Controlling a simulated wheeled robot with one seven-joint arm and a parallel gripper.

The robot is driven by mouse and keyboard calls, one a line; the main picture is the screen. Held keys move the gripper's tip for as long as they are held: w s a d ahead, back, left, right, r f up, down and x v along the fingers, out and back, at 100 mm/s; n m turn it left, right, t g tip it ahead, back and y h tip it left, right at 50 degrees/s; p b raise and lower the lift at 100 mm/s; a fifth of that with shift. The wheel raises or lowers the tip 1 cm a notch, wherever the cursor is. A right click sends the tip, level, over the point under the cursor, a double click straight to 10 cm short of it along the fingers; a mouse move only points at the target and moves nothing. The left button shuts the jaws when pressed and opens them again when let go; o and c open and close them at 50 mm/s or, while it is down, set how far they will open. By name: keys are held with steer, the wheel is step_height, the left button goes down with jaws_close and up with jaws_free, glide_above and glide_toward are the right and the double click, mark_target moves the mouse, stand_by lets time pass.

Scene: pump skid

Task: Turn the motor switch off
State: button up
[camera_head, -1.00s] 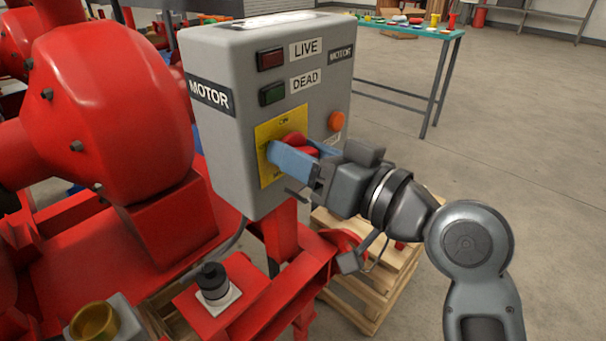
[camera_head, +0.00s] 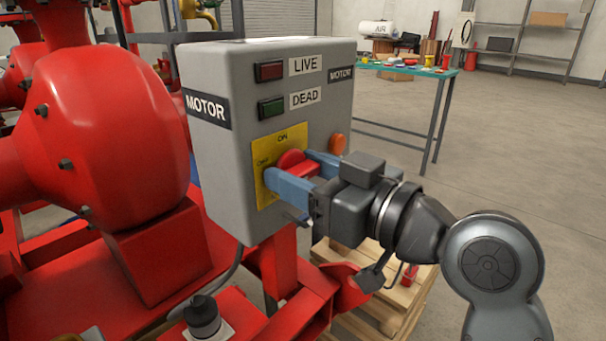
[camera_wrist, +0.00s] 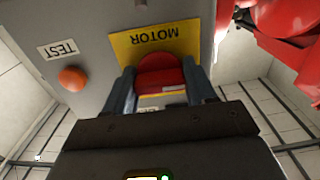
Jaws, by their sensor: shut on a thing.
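The motor switch is a red rotary handle (camera_head: 293,163) on a yellow plate (camera_head: 266,190) marked ON at the top, on the front of a grey box (camera_head: 225,150) labelled MOTOR. My gripper (camera_head: 290,175) reaches in from the right, its blue fingers on either side of the red handle and shut on it. In the wrist view the handle (camera_wrist: 160,75) sits between the two fingers, below the MOTOR lettering on the yellow plate (camera_wrist: 190,38). The fingers hide part of the handle, so I cannot tell its exact angle.
Above the switch are a red LIVE lamp (camera_head: 271,71) and a green DEAD lamp (camera_head: 271,107). An orange button (camera_head: 337,143) is right of the switch, close to my fingers. Red machinery (camera_head: 105,130) stands left. A wooden pallet (camera_head: 395,300) lies below; open floor extends right.

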steer(key=shift+f, duration=0.1)
steer(key=o, duration=1)
steer(key=shift+o, duration=0.2)
steer(key=v, duration=0.7)
steer(key=shift+s+d, duration=0.25)
steer(key=shift+d, duration=0.1)
